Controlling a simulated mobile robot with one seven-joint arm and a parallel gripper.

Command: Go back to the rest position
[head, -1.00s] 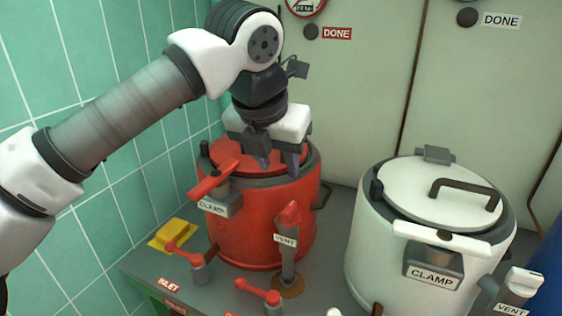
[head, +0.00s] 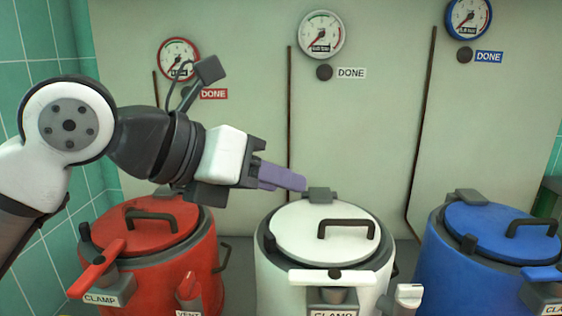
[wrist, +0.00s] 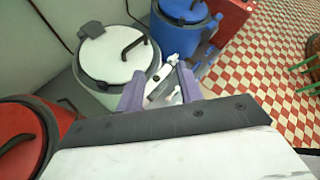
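My gripper (head: 285,178) is raised in the head view, pointing right, above and between the red kettle (head: 178,268) and the white kettle (head: 270,283). In the wrist view its two purple fingers (wrist: 160,88) stand apart with nothing held between them. The fingers touch no kettle that I can see. All three kettles have their lids down: the red one at left, the white one in the middle and the blue kettle (head: 450,278) at right. Each has a clamp at its front.
A pale wall panel with gauges (head: 321,35) and dark DONE buttons (head: 324,72) stands behind the kettles. A green tiled wall (head: 45,45) is at left. The wrist view shows a red and white checkered floor (wrist: 262,65) and a wooden stool (wrist: 313,50) at right.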

